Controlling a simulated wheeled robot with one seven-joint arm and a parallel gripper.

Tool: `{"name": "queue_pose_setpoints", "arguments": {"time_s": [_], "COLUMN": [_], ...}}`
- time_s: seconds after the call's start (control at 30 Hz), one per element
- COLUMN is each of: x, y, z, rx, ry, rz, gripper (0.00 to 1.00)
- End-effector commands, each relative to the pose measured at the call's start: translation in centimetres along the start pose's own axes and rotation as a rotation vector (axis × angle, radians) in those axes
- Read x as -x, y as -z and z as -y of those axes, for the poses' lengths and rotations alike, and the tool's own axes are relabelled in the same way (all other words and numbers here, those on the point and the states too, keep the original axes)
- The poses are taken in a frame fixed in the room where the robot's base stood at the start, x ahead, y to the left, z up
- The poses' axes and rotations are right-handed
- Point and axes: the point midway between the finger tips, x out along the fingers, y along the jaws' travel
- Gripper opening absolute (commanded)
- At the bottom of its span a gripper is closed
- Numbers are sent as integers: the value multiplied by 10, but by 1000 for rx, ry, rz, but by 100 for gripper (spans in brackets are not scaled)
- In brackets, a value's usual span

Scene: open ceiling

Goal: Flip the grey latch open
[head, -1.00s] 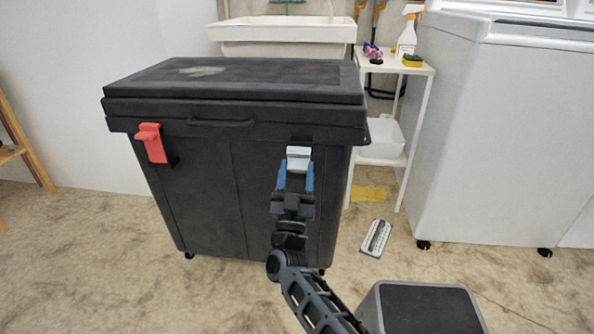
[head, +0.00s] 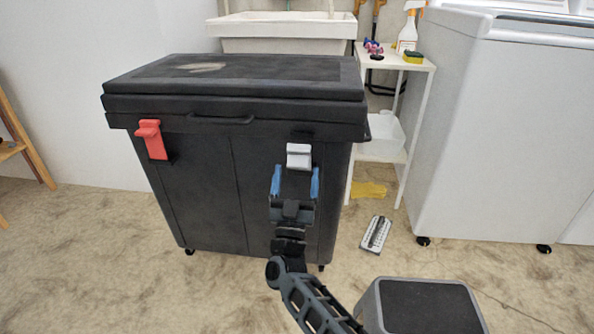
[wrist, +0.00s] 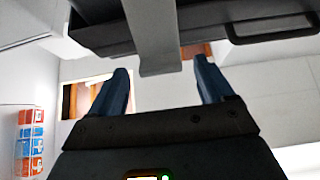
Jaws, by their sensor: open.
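The grey latch (head: 299,156) is a pale tab on the upper right front of the dark chest, just below the lid. In the wrist view the latch (wrist: 157,50) hangs down near the top centre, ahead of the fingertips and between their lines. My gripper (head: 296,172) is open, with its blue fingers apart just below the latch in the head view. In the wrist view my gripper (wrist: 163,68) has nothing between its fingers. The dark chest (head: 205,200) stands with its lid (head: 260,75) shut.
A red latch (head: 152,140) is on the chest's left front, and a black handle (head: 220,120) lies between the latches. A white shelf (head: 420,66) with a spray bottle (head: 408,32) stands at right. A vent-like grey object (head: 376,235) lies on the floor.

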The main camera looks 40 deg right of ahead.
Motion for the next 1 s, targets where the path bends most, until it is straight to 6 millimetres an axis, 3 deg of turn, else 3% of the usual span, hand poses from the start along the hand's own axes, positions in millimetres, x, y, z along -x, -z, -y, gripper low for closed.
{"name": "queue_pose_setpoints", "arguments": {"time_s": [0.2, 0.4, 1.0], "x": [37, 56, 59], "y": [0, 0, -1], "z": [0, 0, 0], "rx": [1, 1, 1], "ry": [5, 2, 1], "rz": [3, 2, 2], "gripper": [81, 81, 81]}}
